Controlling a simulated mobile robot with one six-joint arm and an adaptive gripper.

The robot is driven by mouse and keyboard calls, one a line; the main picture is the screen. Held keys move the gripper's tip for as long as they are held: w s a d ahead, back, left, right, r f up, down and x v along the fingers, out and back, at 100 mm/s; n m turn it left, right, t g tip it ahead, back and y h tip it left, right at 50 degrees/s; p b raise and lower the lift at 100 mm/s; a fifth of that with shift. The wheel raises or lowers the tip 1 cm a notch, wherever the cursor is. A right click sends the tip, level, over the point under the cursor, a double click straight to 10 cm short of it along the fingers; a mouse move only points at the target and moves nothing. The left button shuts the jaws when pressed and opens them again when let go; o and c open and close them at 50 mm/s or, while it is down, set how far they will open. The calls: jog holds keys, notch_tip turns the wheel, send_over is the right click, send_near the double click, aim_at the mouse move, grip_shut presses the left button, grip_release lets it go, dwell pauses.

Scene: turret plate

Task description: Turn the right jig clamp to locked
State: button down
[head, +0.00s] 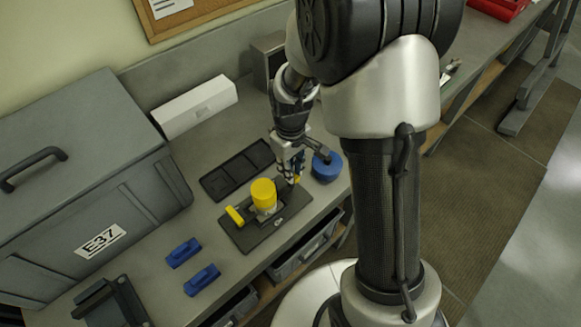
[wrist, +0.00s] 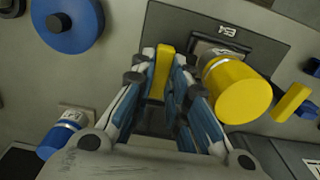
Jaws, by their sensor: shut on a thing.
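A dark jig plate (head: 243,240) lies on the grey bench, and it also shows in the wrist view (wrist: 185,22). A yellow cylinder (head: 263,193) stands near its middle. A yellow clamp handle (head: 235,215) is at the plate's left end; the wrist view shows it at the far right (wrist: 291,103). My gripper (head: 293,180) points down over the plate's right end. In the wrist view, my gripper (wrist: 168,92) is shut on the right clamp's yellow handle (wrist: 162,68), with a finger on each side. The handle's lower part is hidden, so I cannot tell its locked state.
A blue round object (head: 327,169) stands close right of my gripper. A black divided tray (head: 215,184) lies behind the plate. Two blue blocks (head: 184,252) (head: 202,280) lie front left. A large grey case (head: 90,190) and a white box (head: 195,107) take up the back left.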

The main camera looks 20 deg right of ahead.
jog(key=c, duration=1.6)
grip_release()
jog(key=shift+o, duration=0.2)
jog(key=shift+r, duration=0.1)
notch_tip(320, 180, up, 12)
